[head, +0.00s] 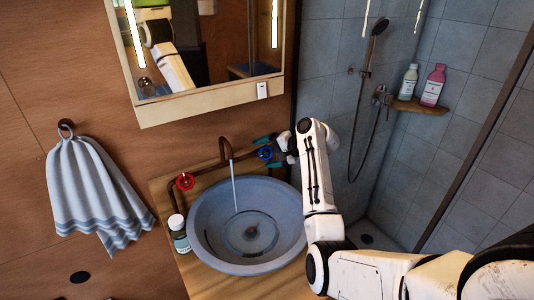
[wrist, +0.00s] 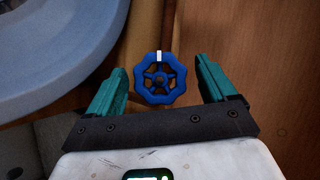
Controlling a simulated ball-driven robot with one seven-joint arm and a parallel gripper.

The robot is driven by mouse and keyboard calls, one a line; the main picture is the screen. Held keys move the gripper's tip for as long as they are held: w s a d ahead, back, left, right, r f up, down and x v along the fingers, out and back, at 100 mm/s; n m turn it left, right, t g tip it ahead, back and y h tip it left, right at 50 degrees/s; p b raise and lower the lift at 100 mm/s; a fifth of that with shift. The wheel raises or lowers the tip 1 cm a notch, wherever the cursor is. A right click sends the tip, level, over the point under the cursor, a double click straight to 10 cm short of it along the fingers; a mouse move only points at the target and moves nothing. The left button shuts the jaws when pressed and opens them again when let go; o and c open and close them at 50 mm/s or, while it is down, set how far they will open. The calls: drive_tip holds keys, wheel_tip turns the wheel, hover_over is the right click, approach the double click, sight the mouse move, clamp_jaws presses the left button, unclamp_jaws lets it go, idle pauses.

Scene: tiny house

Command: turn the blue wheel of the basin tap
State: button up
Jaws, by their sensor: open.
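The blue wheel (head: 265,153) sits on the pipe to the right of the spout of the basin tap (head: 226,150). In the wrist view the blue wheel (wrist: 160,78) is between the two teal fingers, with a white mark at its top. My gripper (head: 272,148) is open around the wheel, with a gap visible on both sides; the fingers also show in the wrist view (wrist: 162,88). A red wheel (head: 185,181) is on the left side of the tap. Water runs from the spout into the round grey-blue basin (head: 200,240).
A small bottle (head: 179,233) stands left of the basin on the wooden counter (head: 205,285). A mirror cabinet (head: 212,100) hangs above the tap. A striped towel (head: 92,190) hangs at the left. A shower with a bottle shelf (head: 418,106) is at the right.

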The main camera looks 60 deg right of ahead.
drive_tip(key=b+v, duration=0.1)
drive_tip(key=v, duration=0.6)
drive_tip(key=shift+s, duration=0.2)
idle(6.5)
